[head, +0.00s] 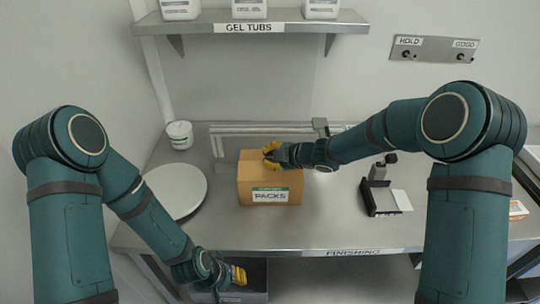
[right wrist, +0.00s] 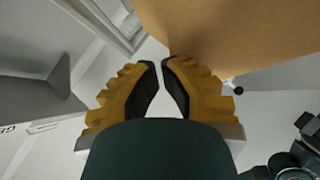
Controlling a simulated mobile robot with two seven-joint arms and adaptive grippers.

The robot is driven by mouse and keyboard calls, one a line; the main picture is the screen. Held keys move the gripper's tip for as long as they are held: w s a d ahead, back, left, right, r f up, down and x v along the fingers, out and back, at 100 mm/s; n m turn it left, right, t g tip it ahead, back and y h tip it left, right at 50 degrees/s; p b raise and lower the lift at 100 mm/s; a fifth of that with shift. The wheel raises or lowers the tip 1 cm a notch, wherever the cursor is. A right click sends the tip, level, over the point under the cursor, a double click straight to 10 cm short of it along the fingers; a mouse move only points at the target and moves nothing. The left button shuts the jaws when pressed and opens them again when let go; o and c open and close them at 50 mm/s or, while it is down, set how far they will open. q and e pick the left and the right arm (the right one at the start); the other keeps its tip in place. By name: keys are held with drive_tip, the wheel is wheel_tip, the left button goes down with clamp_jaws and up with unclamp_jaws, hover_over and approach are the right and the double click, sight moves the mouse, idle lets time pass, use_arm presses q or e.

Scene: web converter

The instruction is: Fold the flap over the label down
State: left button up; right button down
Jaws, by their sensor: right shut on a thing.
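A brown cardboard box (head: 254,172) stands on the steel table, with a green and white PACKS label (head: 270,195) on its front face. The top looks mostly flat; a separate flap edge is hard to make out. My right gripper (head: 270,153) is at the box top near its middle. In the right wrist view the yellow fingers (right wrist: 161,68) are nearly together beside the brown cardboard (right wrist: 250,35); the thin part they hold is hidden. My left gripper (head: 240,275) hangs low in front of the table edge, away from the box; its jaw opening is unclear.
A round white plate (head: 176,190) lies left of the box, with a white tub (head: 180,135) behind it. A dark device (head: 380,190) with a white sheet stands to the right. A shelf (head: 250,22) with gel tubs is above. The table front is clear.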

idle(0.7)
drive_tip(key=shift+s+b, duration=0.55)
drive_tip(key=shift+s, duration=0.25)
